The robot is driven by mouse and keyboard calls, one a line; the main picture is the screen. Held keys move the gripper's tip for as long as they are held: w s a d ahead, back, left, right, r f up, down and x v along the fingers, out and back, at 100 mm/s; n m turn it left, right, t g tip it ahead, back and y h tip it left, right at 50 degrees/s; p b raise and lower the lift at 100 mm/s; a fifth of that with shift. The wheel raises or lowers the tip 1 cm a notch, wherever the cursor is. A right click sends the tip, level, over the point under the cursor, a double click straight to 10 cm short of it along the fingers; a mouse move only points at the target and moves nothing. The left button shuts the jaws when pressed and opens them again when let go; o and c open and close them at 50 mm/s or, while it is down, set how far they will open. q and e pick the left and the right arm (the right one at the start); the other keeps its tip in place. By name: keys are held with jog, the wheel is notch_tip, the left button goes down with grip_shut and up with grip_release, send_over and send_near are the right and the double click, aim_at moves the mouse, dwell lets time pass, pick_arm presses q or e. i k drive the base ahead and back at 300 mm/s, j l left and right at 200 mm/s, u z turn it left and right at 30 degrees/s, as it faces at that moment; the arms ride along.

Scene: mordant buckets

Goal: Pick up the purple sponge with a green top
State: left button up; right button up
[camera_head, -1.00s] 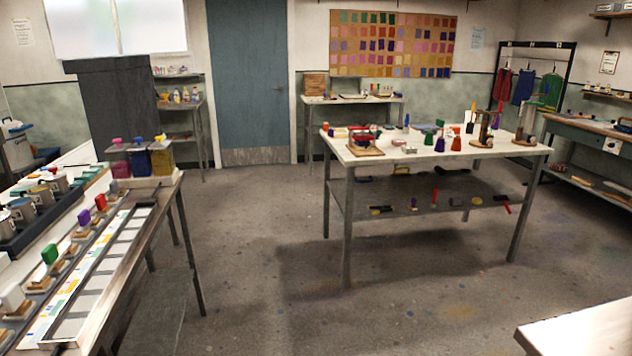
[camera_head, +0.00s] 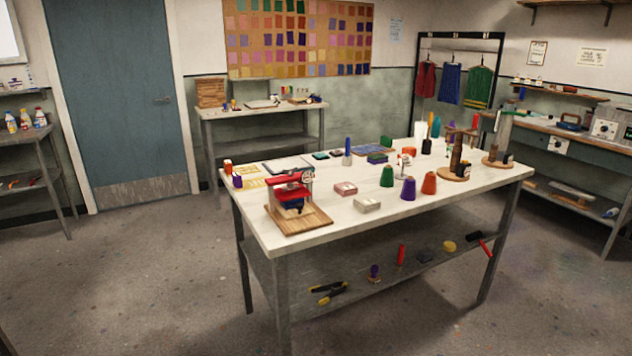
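A small block with a green top and a purple lower part (camera_head: 377,158) lies on the white-topped table (camera_head: 330,232), toward the back of its middle. It looks like the purple sponge with a green top, though it is small in the picture. It sits near a flat blue item and a blue upright item. Neither of my grippers is in view.
A red press on a wooden board (camera_head: 292,197) stands at the table's near left. The lower shelf holds loose tools. The floor left of the table is clear.

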aim_at(378, 158)
jog(key=i+l+z, duration=0.1)
jog(key=i, duration=0.55)
jog(key=i+l+z, duration=0.1)
jog(key=i, duration=0.6)
jog(key=l+u, duration=0.15)
jog(key=u, duration=0.35)
jog(key=l+u, duration=0.15)
jog(key=u, duration=0.3)
jog(key=k+l+u, duration=0.2)
jog(key=l, duration=0.25)
jog(key=l+u, duration=0.25)
jog(key=l, duration=0.25)
jog(key=k+l+u, duration=0.2)
jog(key=l, duration=0.2)
jog(key=k+l+u, duration=0.2)
jog(key=k+l, duration=0.1)
jog(key=l, duration=0.1)
